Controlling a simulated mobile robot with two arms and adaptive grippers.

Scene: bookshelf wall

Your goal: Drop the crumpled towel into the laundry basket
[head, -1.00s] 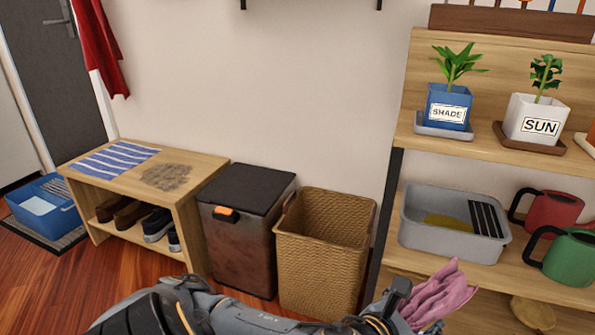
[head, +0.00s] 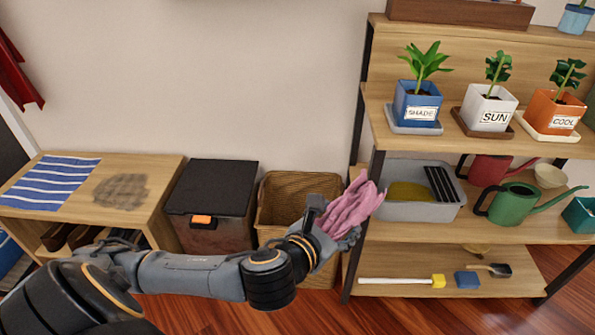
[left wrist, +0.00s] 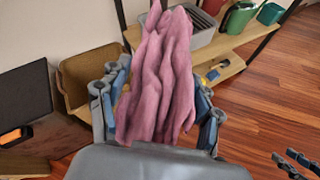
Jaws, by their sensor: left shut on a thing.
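The crumpled pink towel (head: 350,208) is held in my left gripper (head: 335,235), bunched upright between its fingers. The left wrist view shows the towel (left wrist: 160,80) filling the space between the blue-and-grey fingers of the left gripper (left wrist: 158,105). The woven laundry basket (head: 290,187) stands open against the wall, just left of the towel in the head view. My forearm and gripper hide part of its front. In the left wrist view the basket (left wrist: 75,80) is behind and left of the towel. At the lower right edge of that view, grey finger parts show, perhaps of my right gripper (left wrist: 297,162).
A dark lidded bin (head: 210,190) stands left of the basket. A wooden bench (head: 150,190) with a striped cloth is further left. A plant shelf (head: 375,170) with pots, a grey tray (head: 420,210) and watering cans stands close on the right. Wooden floor is clear in front.

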